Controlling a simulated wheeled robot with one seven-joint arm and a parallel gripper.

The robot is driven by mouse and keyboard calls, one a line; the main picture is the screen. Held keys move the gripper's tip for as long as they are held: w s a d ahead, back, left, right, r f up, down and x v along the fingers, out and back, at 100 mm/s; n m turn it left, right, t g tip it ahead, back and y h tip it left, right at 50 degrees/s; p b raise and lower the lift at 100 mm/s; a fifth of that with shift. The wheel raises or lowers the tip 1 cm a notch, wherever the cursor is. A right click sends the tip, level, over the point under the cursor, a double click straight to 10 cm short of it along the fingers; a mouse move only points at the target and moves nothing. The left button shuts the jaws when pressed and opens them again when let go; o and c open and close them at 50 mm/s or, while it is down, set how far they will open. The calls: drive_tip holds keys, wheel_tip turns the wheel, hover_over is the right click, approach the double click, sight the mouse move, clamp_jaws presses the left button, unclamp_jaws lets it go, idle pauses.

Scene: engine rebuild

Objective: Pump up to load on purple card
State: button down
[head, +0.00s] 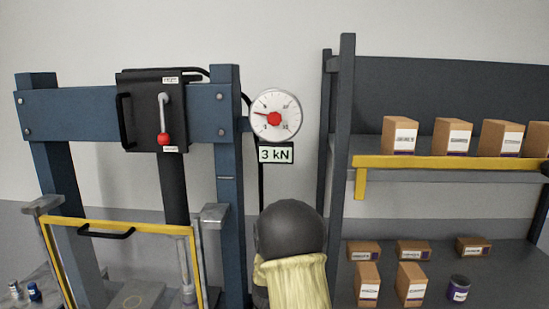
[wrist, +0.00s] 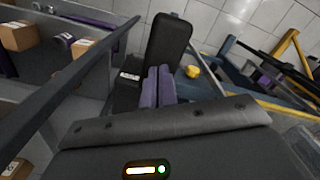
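The press (head: 228,180) has a blue frame and stands at the left of the head view. Its round white gauge (head: 277,102) has a red hub, with the needle pointing left. A display (head: 276,154) under it reads 3 kN. My gripper (wrist: 162,84) shows purple fingers close together in the wrist view, with no clear gap between them. A black upright block (wrist: 168,45) stands just beyond the fingertips; I cannot tell whether they touch it. In the head view my arm hides the gripper. I cannot make out a pump handle or a purple card.
A yellow-framed guard (head: 118,225) with a black handle fronts the press. A red-knobbed lever (head: 164,125) hangs on its black box. Dark shelving (head: 345,170) with several brown boxes and a purple-labelled jar (head: 458,289) stands at the right.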

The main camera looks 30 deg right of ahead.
drive_tip(key=shift+f+b, duration=0.35)
drive_tip(key=shift+f, duration=0.3)
idle(0.7)
drive_tip(key=shift+f+b, duration=0.75)
drive_tip(key=shift+f, duration=0.35)
idle(0.5)
drive_tip(key=shift+f+b, duration=0.8)
drive_tip(key=shift+f, duration=0.4)
idle(0.4)
drive_tip(key=shift+f+b, duration=0.3)
drive_tip(key=shift+f, duration=0.1)
